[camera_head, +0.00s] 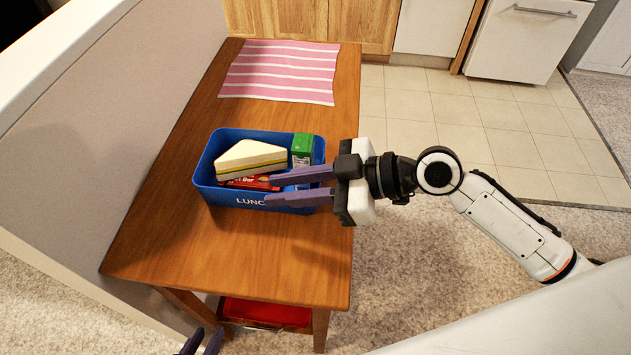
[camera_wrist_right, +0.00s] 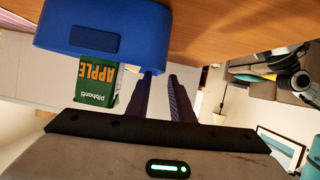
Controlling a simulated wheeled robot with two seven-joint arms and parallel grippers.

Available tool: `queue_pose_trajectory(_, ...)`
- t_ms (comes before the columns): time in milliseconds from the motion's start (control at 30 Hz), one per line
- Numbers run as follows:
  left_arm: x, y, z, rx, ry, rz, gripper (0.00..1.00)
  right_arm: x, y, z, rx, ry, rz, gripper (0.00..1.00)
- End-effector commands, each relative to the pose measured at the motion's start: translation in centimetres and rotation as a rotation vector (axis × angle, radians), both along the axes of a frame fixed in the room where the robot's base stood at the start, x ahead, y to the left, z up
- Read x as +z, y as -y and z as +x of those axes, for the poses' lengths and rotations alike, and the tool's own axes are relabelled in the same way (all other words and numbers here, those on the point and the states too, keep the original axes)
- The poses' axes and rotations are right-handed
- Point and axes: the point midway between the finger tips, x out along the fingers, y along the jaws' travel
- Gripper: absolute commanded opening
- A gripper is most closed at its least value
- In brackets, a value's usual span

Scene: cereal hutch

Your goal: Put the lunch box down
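The blue lunch box (camera_head: 222,193) is over the middle of the wooden table, upright and level. It holds a sandwich (camera_head: 250,158), a green juice carton (camera_head: 302,150) and a red packet (camera_head: 248,184). My right gripper (camera_head: 268,187) reaches in from the right, its purple fingers on either side of the front wall near the right corner, shut on it. The right wrist view shows the box (camera_wrist_right: 95,40) and fingers close together beside its end. I cannot tell whether the box bottom touches the table. My left gripper (camera_head: 205,342) is low at the bottom edge, fingers apart and empty.
A pink striped placemat (camera_head: 282,70) lies at the table's far end. The wooden table (camera_head: 225,250) has free room in front of the box. A low partition wall (camera_head: 120,110) borders it at left. A red object (camera_head: 265,312) is below the table.

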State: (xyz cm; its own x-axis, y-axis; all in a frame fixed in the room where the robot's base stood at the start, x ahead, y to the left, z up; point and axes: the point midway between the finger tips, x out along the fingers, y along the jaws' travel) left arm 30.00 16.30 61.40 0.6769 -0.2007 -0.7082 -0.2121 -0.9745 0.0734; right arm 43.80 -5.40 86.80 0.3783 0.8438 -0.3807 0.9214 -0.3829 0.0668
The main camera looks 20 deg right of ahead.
Motion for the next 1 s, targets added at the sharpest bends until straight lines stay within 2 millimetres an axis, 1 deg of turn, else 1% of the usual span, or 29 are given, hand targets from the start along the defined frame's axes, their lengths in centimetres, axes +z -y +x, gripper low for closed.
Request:
queue_pose_trajectory(33,-0.3,0.0,0.0,0.0,-0.002,0.0,0.24,0.1,1.2,-0.5,0.0,0.001,-0.007,0.21)
queue_pose_trajectory(200,-0.6,0.1,0.1,-0.002,-0.002,0.001,0.24,1.5,4.0,-1.9,0.002,0.0,-0.006,0.21)
queue_pose_trajectory(300,-0.7,0.2,0.1,-0.004,0.0,0.001,0.24,2.1,5.3,-2.4,0.0,-0.001,-0.004,0.21)
queue_pose_trajectory(400,-0.7,0.4,0.2,-0.006,0.002,-0.001,0.24,2.5,6.0,-2.7,0.0,-0.001,-0.002,0.21)
queue_pose_trajectory(600,-0.5,0.6,0.2,-0.008,0.005,-0.004,0.24,3.0,6.4,-3.0,0.003,0.001,0.0,0.21)
queue_pose_trajectory(1000,-0.5,0.6,0.1,-0.007,0.005,-0.005,0.24,3.0,6.4,-2.9,0.002,0.002,0.0,0.21)
